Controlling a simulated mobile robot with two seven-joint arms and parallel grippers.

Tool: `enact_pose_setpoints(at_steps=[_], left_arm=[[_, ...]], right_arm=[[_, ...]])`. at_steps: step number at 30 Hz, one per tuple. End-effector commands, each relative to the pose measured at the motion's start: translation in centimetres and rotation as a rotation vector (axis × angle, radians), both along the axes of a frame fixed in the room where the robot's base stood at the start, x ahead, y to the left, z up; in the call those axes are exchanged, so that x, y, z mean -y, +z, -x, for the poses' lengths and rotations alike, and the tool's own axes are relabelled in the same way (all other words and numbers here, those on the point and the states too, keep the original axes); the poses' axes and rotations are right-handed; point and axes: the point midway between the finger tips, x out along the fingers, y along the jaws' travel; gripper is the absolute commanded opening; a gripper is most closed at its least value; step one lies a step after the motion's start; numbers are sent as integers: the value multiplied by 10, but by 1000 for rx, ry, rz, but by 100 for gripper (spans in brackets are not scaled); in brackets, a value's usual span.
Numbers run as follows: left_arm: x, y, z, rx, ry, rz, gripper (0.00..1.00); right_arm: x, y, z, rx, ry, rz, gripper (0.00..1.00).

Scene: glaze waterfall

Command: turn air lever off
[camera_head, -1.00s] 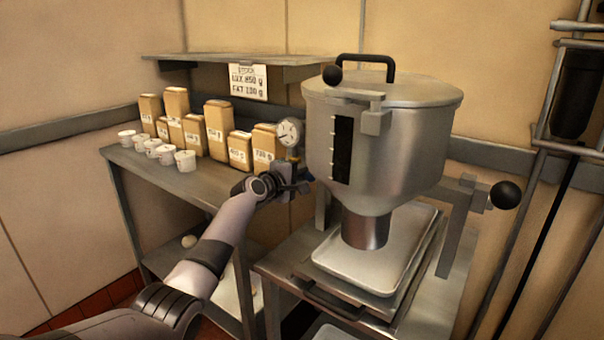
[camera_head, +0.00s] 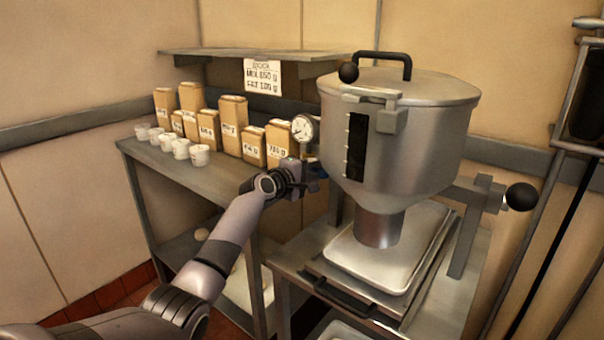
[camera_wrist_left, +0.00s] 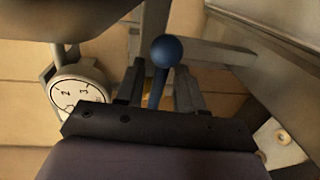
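The air lever is a thin stem with a blue ball knob (camera_wrist_left: 167,52) in the left wrist view. A small bit of blue (camera_head: 320,170) shows at my gripper in the head view. My left gripper (camera_wrist_left: 160,83) is open, with one finger on each side of the lever stem and what look like narrow gaps between. The ball sits just beyond the fingertips. In the head view, my left gripper (camera_head: 308,175) is below the pressure gauge (camera_head: 305,128) and left of the steel hopper. The lever's base is hidden. My right gripper is not in view.
The steel hopper (camera_head: 430,130) stands close to the right, above a tray (camera_head: 350,255). Paper bags (camera_head: 232,122) and white cups (camera_head: 199,155) stand on the shelf table (camera_head: 225,190) to the left. A black ball handle (camera_head: 520,196) sticks out at the right.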

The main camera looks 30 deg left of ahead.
Motion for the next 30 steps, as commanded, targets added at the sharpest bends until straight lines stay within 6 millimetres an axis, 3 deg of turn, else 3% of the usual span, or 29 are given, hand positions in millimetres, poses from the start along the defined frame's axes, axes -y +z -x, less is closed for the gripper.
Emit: enact_pose_setpoints(at_steps=[15, 30], left_arm=[[-4, 8, 50, 1, 1, 1, 38], [-5, 9, 56, 1, 1, 2, 38]], right_arm=[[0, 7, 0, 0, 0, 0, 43], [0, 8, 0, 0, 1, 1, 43]])
